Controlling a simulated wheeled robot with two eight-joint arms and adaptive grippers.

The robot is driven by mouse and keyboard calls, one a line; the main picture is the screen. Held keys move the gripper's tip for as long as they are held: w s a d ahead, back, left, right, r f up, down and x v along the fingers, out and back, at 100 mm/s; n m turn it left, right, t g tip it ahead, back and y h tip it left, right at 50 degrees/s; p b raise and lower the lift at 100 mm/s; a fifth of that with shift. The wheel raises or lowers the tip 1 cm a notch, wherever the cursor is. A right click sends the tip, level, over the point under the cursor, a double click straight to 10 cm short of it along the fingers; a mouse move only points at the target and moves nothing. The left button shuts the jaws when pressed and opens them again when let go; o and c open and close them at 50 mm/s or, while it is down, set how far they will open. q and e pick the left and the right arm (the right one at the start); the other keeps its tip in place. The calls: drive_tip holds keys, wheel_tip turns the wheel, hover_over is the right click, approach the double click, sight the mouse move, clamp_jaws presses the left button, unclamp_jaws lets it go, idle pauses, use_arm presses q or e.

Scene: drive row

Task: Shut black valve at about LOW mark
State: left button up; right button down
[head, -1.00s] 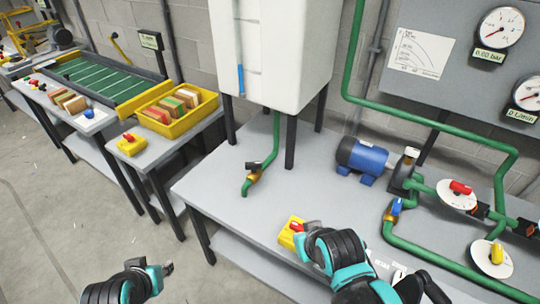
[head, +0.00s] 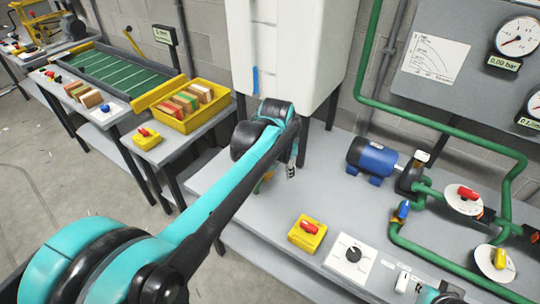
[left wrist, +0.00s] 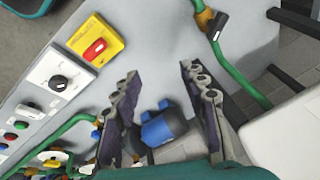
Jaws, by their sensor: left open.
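The black valve (left wrist: 216,25) shows in the left wrist view as a black handle on a brass body, on the green pipe (left wrist: 232,62). In the head view my left arm hides most of it, below the white tank (head: 290,50). A blue level strip (head: 255,80) shows on the tank's front; I cannot read a LOW mark. My left gripper (head: 291,170) is in front of the tank's underside, near the valve. In the left wrist view its fingers (left wrist: 158,70) are apart and empty, with the valve beyond them to the upper right. My right arm (head: 440,293) shows only partly.
A blue motor (head: 372,158) and green pipework with red, blue and yellow valves stand right. The tank's black legs flank the valve area.

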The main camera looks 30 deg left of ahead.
use_arm(q)
drive_tip(key=w+a+f+m+g+p, duration=0.1)
drive_tip(key=w+a+f+m, duration=0.1)
drive_tip(key=w+a, duration=0.2)
drive_tip(key=w+a+f+m+g+p, duration=0.1)
drive_tip(key=w+a+f, duration=0.2)
drive_tip(key=w+a, duration=0.1)
drive_tip(key=w+a+f+m+g+p, duration=0.1)
drive_tip(key=w+a+f+m+p, duration=0.1)
drive_tip(key=w+a, duration=0.2)
drive_tip(key=shift+w+a+f+m+h, duration=0.2)
drive_tip(key=shift+a+f+m+h, duration=0.15)
drive_tip(key=shift+a, duration=0.3)
drive_tip(key=shift+a+f+g, duration=0.15)
drive_tip(key=shift+f+g, duration=0.15)
drive_tip(key=shift+f, duration=0.05)
wheel_tip(320, 180, down, 8)
drive_tip(key=b, duration=0.2)
drive_tip(key=shift+r+b, duration=0.15)
drive_tip(key=shift+b, duration=0.15)
clamp_jaws()
